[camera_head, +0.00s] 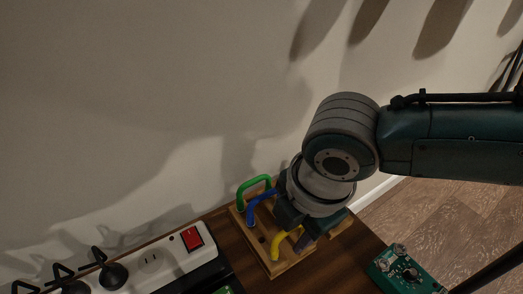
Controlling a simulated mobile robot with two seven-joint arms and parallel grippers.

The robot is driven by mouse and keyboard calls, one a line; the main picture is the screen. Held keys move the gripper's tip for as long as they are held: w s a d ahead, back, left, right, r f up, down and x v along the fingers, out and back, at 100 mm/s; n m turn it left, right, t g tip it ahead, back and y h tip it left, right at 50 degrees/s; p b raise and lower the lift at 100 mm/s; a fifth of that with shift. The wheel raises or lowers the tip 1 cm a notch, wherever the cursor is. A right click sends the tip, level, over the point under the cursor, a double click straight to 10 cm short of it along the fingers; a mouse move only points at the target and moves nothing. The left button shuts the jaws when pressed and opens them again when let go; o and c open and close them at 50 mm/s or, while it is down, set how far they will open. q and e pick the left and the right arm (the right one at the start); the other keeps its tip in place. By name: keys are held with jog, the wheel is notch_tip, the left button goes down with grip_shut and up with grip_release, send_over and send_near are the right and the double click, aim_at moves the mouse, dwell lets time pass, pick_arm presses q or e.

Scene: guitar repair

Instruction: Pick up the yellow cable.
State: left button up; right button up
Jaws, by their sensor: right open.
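The yellow cable (278,242) is a short curved piece standing on a small wooden board (276,268) on the table. My right gripper (294,232) points down over the board, with its fingers at the yellow cable. The right jaws are open, and the wrist hides part of the board and part of the cable. I cannot tell whether the fingers touch the cable. My left gripper is not in view.
A green cable (252,184) and a blue cable (252,209) stand close behind the yellow one. A white power strip (155,262) with a red switch and black plugs lies to the left.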

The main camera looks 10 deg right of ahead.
grip_shut()
dwell(0.3)
dwell(0.3)
